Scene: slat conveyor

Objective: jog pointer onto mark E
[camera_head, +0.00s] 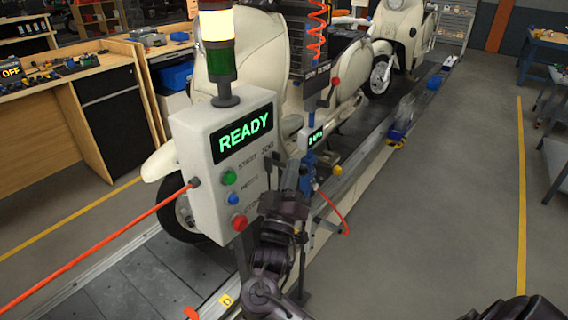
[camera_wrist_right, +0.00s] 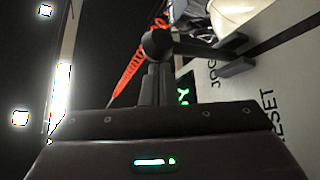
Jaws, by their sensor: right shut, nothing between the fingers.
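The white control box (camera_head: 222,150) shows READY in green above a green, a blue and a red button. Its jog lever is a dark ball-ended lever (camera_wrist_right: 157,42) beside the JOG lettering in the right wrist view. My right gripper (camera_head: 290,172) is at the box's right side. In the wrist view its shut fingers (camera_wrist_right: 153,85) reach up to the ball, with nothing between them; I cannot tell whether they touch it. A small yellow tag (camera_head: 227,300) lies on the conveyor edge, with a red piece (camera_head: 191,313) left of it. I cannot read its letter or identify the pointer. My left gripper is out of view.
A cream scooter (camera_head: 262,50) stands on the slat conveyor (camera_head: 105,296) behind the box. An orange cable (camera_head: 95,252) runs left from the box. A small second display (camera_head: 315,138) stands right of it. Floor right of the conveyor (camera_head: 450,190) is clear.

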